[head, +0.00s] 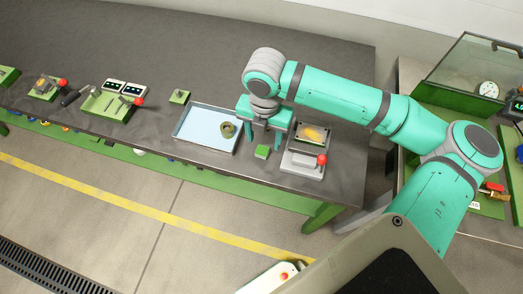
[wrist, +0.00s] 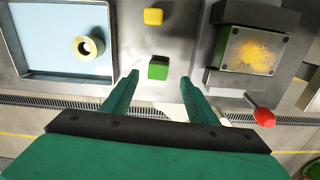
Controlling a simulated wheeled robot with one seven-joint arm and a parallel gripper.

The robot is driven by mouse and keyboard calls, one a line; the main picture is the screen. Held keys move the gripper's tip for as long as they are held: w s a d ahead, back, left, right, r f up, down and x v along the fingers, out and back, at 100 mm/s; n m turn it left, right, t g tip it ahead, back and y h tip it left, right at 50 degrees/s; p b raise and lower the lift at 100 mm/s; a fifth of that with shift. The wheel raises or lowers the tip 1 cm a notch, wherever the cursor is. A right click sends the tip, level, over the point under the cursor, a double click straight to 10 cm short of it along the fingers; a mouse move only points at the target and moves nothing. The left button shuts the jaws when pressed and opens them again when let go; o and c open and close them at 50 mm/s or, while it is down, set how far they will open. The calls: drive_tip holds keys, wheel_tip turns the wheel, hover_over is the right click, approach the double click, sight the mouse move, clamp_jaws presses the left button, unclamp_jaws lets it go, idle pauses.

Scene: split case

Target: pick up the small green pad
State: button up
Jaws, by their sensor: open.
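The small green pad (head: 262,152) lies on the grey table near its front edge, between a blue tray and a device with a red knob. In the head view my gripper (head: 264,136) hangs just behind and above the pad. I cannot tell the exact height gap. Nothing hides the pad in either view.
A blue tray (head: 187,135) holding a ring-shaped part (head: 228,130) stands left. A device with a yellow-marked plate (wrist: 252,50) and red knob (wrist: 264,117) stands close right. A small yellow block (wrist: 153,16) lies behind the pad. The table's front edge is close.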

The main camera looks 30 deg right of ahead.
sight(262, 150)
drive_tip(key=shift+a+f, duration=0.15)
drive_tip(key=shift+f, duration=1.2)
drive_tip(key=shift+a+f, duration=0.15)
drive_tip(key=shift+f, duration=1.15)
drive_tip(key=shift+c, duration=0.7)
drive_tip(key=c, duration=1)
